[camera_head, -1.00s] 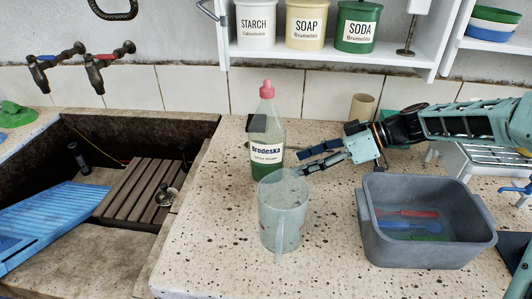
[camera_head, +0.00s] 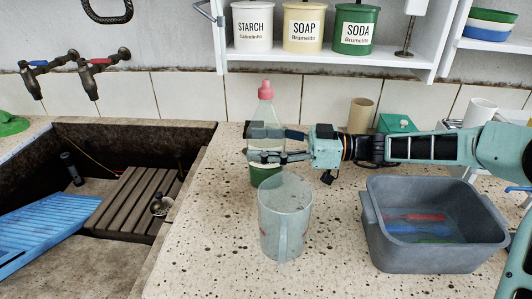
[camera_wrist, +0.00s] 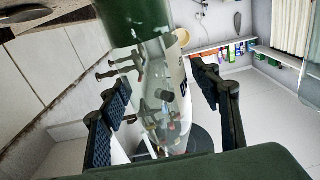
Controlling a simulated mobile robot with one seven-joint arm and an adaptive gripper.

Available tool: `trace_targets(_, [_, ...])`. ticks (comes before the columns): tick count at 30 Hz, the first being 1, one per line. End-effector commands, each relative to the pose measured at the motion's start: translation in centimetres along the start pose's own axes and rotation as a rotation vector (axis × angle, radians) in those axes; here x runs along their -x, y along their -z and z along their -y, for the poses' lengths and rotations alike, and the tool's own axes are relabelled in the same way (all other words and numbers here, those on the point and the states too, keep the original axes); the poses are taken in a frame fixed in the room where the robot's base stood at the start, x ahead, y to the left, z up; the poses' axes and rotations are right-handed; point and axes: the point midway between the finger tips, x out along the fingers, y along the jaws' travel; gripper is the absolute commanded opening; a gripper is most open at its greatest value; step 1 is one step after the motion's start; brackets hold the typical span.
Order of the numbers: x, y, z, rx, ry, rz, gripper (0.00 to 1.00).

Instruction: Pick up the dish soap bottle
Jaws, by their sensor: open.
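The dish soap bottle (camera_head: 265,104) stands upright on the speckled counter. It is clear with a pink cap and green liquid low inside. My gripper (camera_head: 265,143) is open at the bottle's middle and hides much of its label. In the wrist view the bottle (camera_wrist: 150,60) lies between the two dark finger pads of my gripper (camera_wrist: 160,108), with gaps seen on both sides. I cannot tell whether either pad touches it.
A clear measuring jug (camera_head: 283,240) stands just in front of the bottle, below my gripper. A grey tub (camera_head: 432,259) with coloured utensils stands to the right. The stone trough (camera_head: 75,147) opens at the left. A shelf with canisters (camera_head: 302,28) hangs above the back.

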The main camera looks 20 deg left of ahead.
Motion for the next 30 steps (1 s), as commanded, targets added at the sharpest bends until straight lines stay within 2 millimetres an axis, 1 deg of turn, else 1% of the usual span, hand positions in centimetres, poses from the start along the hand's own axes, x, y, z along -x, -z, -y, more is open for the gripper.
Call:
trace_targets(3, [-1.9,0.0,0.1,0.001,0.005,0.001,0.57])
trace_targets(7, [-3.8,0.1,0.1,0.000,0.004,0.001,0.57])
trace_targets(10, [-4.4,0.1,0.0,0.000,0.002,0.001,0.57])
trace_targets(15, [-4.4,0.2,0.0,-0.001,0.001,0.001,0.57])
trace_targets(17, [-4.3,0.2,0.0,-0.001,0.001,0.001,0.52])
trace_targets(30, [-4.3,0.2,0.0,-0.001,0.001,0.002,0.04])
